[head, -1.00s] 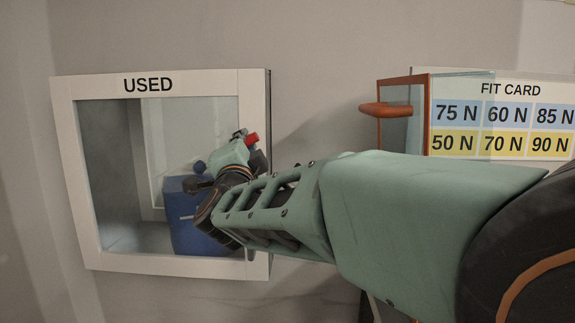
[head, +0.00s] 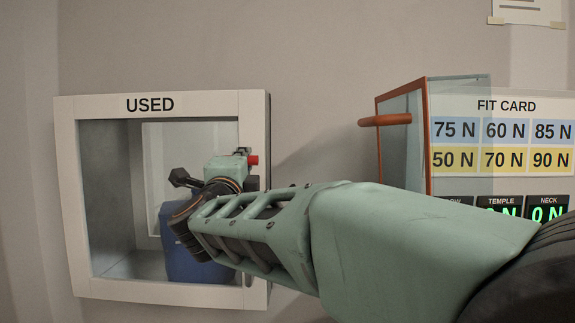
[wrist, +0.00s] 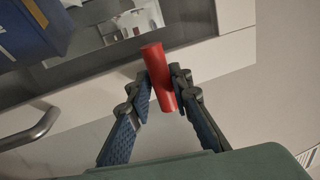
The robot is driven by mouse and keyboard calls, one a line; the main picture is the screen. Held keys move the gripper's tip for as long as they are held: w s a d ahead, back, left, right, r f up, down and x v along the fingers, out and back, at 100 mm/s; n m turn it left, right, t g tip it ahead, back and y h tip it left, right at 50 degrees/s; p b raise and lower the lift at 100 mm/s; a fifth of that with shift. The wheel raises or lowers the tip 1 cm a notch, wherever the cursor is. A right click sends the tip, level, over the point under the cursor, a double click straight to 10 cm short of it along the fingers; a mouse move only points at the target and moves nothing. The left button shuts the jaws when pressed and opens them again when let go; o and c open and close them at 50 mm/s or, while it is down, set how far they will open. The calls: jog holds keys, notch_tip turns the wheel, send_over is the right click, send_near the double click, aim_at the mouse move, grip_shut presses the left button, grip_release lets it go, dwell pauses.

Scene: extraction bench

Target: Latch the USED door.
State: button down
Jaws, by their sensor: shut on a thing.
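The USED door (head: 168,105) is a white frame around a clear pane on the wall at left in the head view. It looks closed or nearly closed; I cannot tell if it is flush. My gripper (wrist: 163,85) is shut on a red cylindrical piece (wrist: 158,70), which crosses between the fingertips in front of the white frame. The red piece (head: 253,160) also shows at the door's right side in the head view. My wrist hides its base, so I cannot tell how it is attached. A metal bar handle (wrist: 35,132) sits on the white frame.
A blue container (head: 185,255) stands behind the pane. To the right are an orange-framed clear panel with an orange handle (head: 385,120), the FIT CARD board (head: 505,106) and green-lit displays (head: 548,214). The wall above the door is bare.

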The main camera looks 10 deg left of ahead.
jog(key=shift+r, duration=0.15)
jog(key=c, duration=1.7)
grip_release()
jog(key=shift+c, duration=0.2)
